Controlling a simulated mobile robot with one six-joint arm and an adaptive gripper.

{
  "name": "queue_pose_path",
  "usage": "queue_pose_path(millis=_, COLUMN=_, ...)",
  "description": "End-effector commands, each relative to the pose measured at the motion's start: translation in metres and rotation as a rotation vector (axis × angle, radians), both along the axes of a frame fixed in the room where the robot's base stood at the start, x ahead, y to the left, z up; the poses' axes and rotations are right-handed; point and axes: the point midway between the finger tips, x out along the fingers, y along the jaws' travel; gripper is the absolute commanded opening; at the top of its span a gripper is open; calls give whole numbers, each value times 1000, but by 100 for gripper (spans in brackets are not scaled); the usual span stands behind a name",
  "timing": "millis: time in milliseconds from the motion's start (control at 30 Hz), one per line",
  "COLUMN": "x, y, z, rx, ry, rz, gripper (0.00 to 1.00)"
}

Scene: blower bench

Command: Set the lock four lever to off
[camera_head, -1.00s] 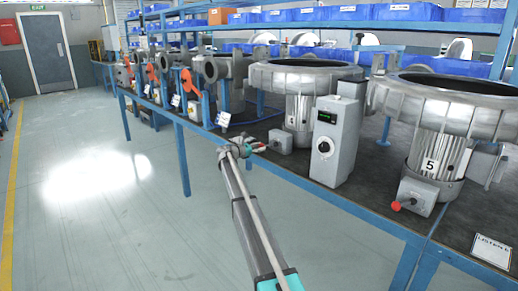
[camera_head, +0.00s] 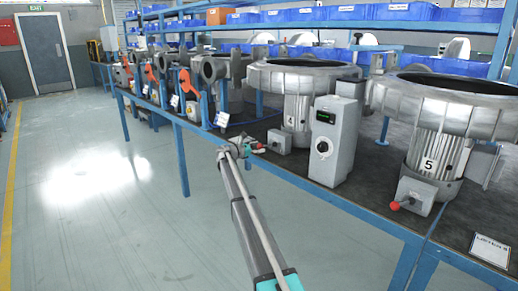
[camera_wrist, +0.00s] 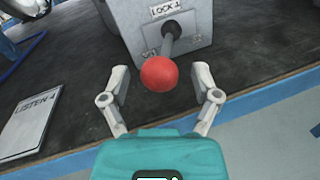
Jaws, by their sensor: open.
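The lock four box (camera_wrist: 165,22) is a grey box with a label reading LOCK 4. Its lever is a dark rod ending in a red ball (camera_wrist: 159,73), which points toward me in the wrist view. My gripper (camera_wrist: 160,76) is open, with one finger on each side of the ball and a visible gap on both sides. In the head view the same box (camera_head: 279,141) sits at the bench edge below blower 4, with my gripper (camera_head: 254,147) just left of it. The lever is mostly hidden there.
A taller grey control box (camera_head: 334,140) with a dial stands right of the lock four box. Another lock box (camera_head: 417,193) with a red-knobbed lever sits by blower 5. A LISTEN 4 card (camera_wrist: 30,122) lies on the bench at left. The floor left is clear.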

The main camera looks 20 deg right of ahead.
Motion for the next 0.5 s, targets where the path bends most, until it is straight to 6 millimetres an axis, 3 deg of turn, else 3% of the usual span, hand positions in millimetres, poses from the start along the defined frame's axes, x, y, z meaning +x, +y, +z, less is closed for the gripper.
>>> queue_pose_path(millis=267, x=-6, y=30, z=0, rx=1, ry=0, rz=2, gripper=80)
queue_pose_path(millis=500, x=-13, y=70, z=0, rx=0, ry=0, rz=3, gripper=80)
